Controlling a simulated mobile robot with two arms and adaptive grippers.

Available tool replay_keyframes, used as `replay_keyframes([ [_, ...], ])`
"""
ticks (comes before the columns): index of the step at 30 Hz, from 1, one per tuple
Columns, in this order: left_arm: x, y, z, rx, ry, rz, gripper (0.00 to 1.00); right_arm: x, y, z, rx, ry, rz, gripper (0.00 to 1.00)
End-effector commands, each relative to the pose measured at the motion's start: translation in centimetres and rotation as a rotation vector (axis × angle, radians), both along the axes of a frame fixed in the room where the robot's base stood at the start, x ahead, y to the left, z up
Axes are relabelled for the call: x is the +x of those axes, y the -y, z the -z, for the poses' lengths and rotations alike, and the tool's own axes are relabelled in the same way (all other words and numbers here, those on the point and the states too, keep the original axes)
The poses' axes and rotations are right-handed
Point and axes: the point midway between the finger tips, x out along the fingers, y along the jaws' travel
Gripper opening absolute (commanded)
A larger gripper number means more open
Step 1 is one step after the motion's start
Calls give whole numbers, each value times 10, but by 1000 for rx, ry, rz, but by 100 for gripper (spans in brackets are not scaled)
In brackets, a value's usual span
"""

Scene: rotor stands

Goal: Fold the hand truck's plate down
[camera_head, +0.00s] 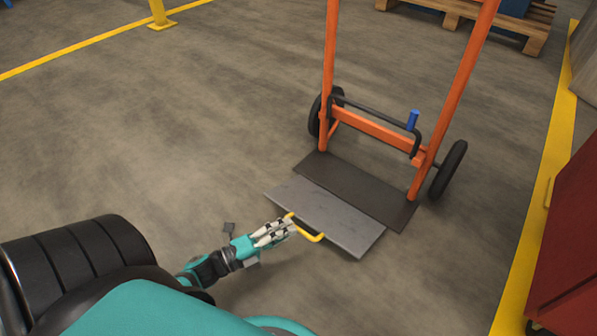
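The hand truck (372,129) stands upright with an orange frame and two black wheels. A dark fixed plate (360,190) lies at its foot. The lighter grey folding plate (335,218) extends from it toward me and looks flat or nearly flat, low over the floor. A yellow handle (318,238) sits at the plate's near edge. My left gripper (290,229) has its pale fingertips at the left part of this handle. I cannot tell whether the fingers are closed around it or only touch it. My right gripper is not in view.
A blue-gripped black lever (413,120) is on the truck's frame. A red cabinet (567,250) stands at the right, beyond a yellow floor line (535,225). A wooden pallet (465,12) is at the back. The floor left of the truck is clear.

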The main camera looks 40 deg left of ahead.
Motion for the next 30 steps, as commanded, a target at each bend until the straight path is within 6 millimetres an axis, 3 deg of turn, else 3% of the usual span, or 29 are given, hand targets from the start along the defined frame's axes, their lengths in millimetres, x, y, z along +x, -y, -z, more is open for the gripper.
replay_keyframes([
  [6, -43, -19, 4, 1, -4, -2, 21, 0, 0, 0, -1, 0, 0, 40],
  [12, -64, -30, 5, 1, -1, -3, 21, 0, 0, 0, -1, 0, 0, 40],
  [22, -69, -32, 5, 2, 0, -3, 21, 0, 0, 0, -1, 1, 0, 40],
  [25, -68, -31, 4, -10, -4, 0, 31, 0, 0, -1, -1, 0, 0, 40],
  [30, -58, -9, -4, -260, -87, 57, 34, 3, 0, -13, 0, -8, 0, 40],
])
